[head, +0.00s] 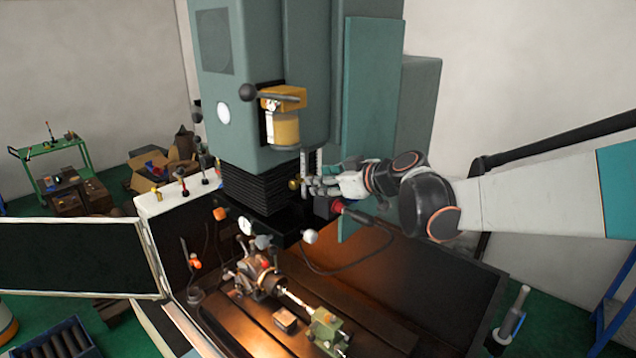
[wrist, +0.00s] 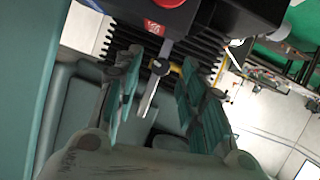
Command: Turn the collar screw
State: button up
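My gripper (head: 312,182) is raised beside the dark bellows column of the machine, above the worktable. In the wrist view my gripper (wrist: 160,85) has its two green-padded fingers well apart. A thin metal rod (wrist: 150,95) shows between the fingers, hanging from a black housing (wrist: 200,15); no finger visibly touches it. A small brass knob (head: 293,184) is just left of the fingertips in the head view. I cannot tell which part is the collar screw. The chuck unit (head: 262,278) stands on the table below, away from my gripper.
A red button (head: 337,206) on a black box sits just below my gripper, with a cable hanging from it. The bellows (head: 258,188) and the green machine body (head: 372,90) are close by. A small green vise (head: 326,332) stands at the table front.

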jog(key=shift+w+a+f, duration=0.2)
jog(key=shift+w+a, duration=0.2)
jog(key=shift+w, duration=0.05)
grip_shut()
jog(key=shift+b, duration=0.35)
jog(key=shift+w+d+f+m+g+y+b, duration=0.1)
jog(key=shift+m+g+y+b, duration=0.2)
jog(key=shift+m+b, duration=0.2)
jog(key=shift+w+d+m+g+y+b, duration=0.1)
jog(key=shift+m+g+y+b, duration=0.1)
jog(key=shift+m+g+b, duration=0.3)
jog(key=shift+d+m+g+y+b, duration=0.1)
jog(key=shift+m+g+y+b, duration=0.3)
jog(key=shift+m+y+b, duration=0.85)
jog(key=shift+m+h, duration=0.35)
